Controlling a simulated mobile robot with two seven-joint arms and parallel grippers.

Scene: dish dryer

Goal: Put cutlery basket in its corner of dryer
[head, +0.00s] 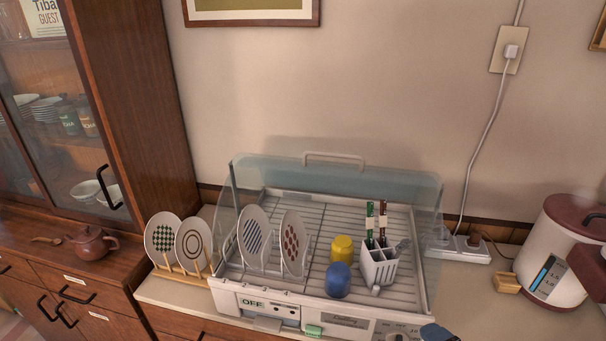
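The white cutlery basket (378,272) stands upright inside the dish dryer (350,309), in the right part of the wire rack near the front. It holds green and red chopsticks and a grey spoon (402,246). A yellow cup (341,248) and a blue cup (338,280) sit just left of it, upside down. A small pale item lies at the basket's front foot; I cannot tell what it is.
Two plates (292,243) stand in the dryer's left part. The clear hood (335,180) has a handle on top. Two more plates stand on a wooden rack (178,270) at left. A dark blue shape is cut off at the bottom edge.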

